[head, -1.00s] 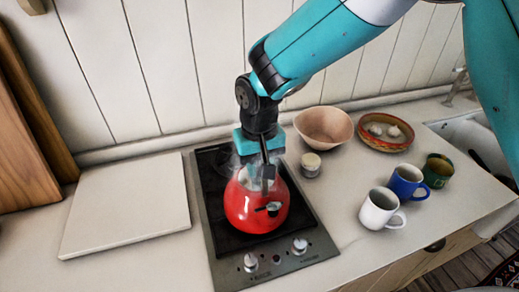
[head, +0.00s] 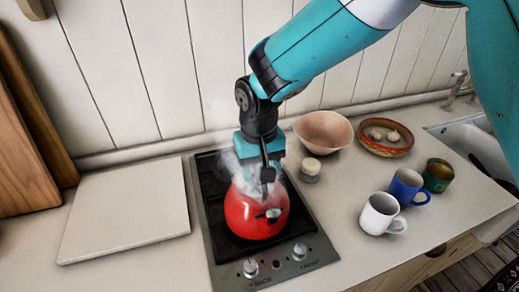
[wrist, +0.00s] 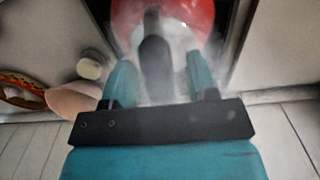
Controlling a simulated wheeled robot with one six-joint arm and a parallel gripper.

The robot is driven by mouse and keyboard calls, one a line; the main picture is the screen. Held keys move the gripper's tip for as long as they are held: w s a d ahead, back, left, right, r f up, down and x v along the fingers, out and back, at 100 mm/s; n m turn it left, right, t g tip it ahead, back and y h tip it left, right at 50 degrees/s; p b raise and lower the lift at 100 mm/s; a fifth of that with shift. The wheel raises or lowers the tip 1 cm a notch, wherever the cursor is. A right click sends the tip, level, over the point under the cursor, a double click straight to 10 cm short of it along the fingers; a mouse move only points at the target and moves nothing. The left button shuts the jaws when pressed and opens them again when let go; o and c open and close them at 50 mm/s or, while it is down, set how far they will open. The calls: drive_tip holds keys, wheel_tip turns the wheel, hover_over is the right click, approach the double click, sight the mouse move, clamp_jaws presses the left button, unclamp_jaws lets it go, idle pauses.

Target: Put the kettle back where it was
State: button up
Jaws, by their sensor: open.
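The red kettle (head: 248,212) stands upright on the black cooktop (head: 220,190), with steam around its top. Its dark handle stands up toward my gripper. My gripper (head: 267,172) is above the kettle, pointing down, with its fingers near the handle. In the wrist view, my gripper (wrist: 160,72) has its two teal fingers apart, one on each side of the dark handle (wrist: 155,58), with gaps visible between. The kettle's red body (wrist: 192,14) shows beyond the fingers. Steam blurs the fingertips, so any light contact is hard to tell.
A pale board (head: 125,215) lies left of the cooktop. To the right are a small lidded jar (head: 310,168), a pink bowl (head: 323,133), a patterned dish (head: 385,150) and white (head: 378,217), blue (head: 404,187) and green (head: 437,174) mugs. Two knobs sit at the cooktop's front.

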wheel_tip(320, 180, up, 11)
drive_tip(key=shift+f+b, duration=0.15)
drive_tip(key=shift+b, duration=0.95)
drive_tip(key=shift+r, duration=0.3)
drive_tip(key=s+d+n+y, duration=0.2)
drive_tip(key=s+d, duration=0.4)
drive_tip(key=s, duration=0.4)
drive_tip(key=s+d+r+n+y, duration=0.1)
drive_tip(key=s+d+n+y, duration=0.1)
drive_tip(key=s+d, duration=0.5)
drive_tip(key=s, duration=0.3)
drive_tip(key=shift+s, duration=0.25)
